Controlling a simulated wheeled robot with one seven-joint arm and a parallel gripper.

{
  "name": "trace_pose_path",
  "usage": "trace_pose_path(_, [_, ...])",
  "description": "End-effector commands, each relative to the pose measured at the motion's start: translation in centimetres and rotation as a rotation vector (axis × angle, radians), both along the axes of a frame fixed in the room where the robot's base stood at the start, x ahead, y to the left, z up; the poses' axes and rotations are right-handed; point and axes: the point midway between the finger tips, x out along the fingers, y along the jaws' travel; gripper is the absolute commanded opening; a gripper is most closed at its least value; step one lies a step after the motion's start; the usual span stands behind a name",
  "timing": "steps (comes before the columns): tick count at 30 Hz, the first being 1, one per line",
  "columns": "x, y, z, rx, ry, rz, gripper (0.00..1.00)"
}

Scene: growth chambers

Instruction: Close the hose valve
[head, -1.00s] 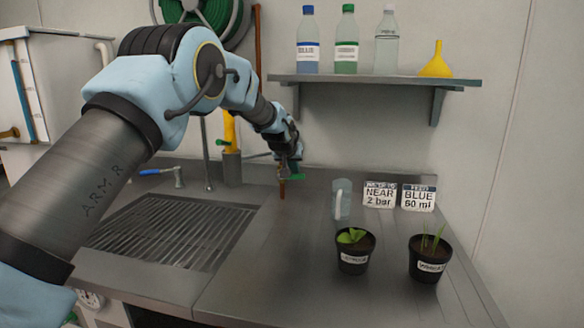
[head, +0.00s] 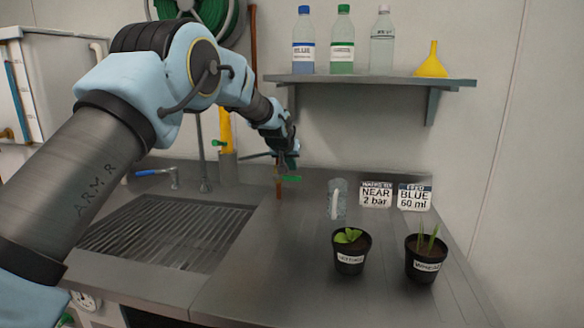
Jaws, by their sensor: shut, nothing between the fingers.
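A small valve with a green handle (head: 291,178) sits on a short copper-brown pipe (head: 279,189) at the back of the counter, right of the sink. My gripper (head: 289,163) is directly above the green handle, with its fingers shut and nothing held. The fingers are small and dark here, so I cannot tell whether they touch the handle. My wrist hides the valve's upper part. A green hose (head: 210,12) hangs coiled on the wall at the top, partly behind my arm.
A sink with a slatted grate (head: 165,236) and a blue-lever tap (head: 147,173) lie left. Right stand a clear jug (head: 337,200), two label cards (head: 376,194) and two potted plants (head: 350,254). A shelf (head: 370,80) with bottles and a funnel is above. The front-middle counter is clear.

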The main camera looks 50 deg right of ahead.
Motion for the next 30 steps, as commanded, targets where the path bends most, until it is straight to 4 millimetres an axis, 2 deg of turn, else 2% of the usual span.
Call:
trace_pose_path(5, [0.2,0.2,1.4,-0.001,0.000,0.001,0.00])
trace_pose_path(10, [0.6,1.0,5.0,-0.003,-0.001,0.004,0.00])
trace_pose_path(11, [0.2,1.4,4.5,-0.002,0.000,0.002,0.00])
trace_pose_path(21, [-2.2,5.3,8.9,-0.003,-0.003,0.002,0.00])
trace_pose_path(30, [-3.2,6.8,10.8,0.000,-0.001,0.002,0.00])
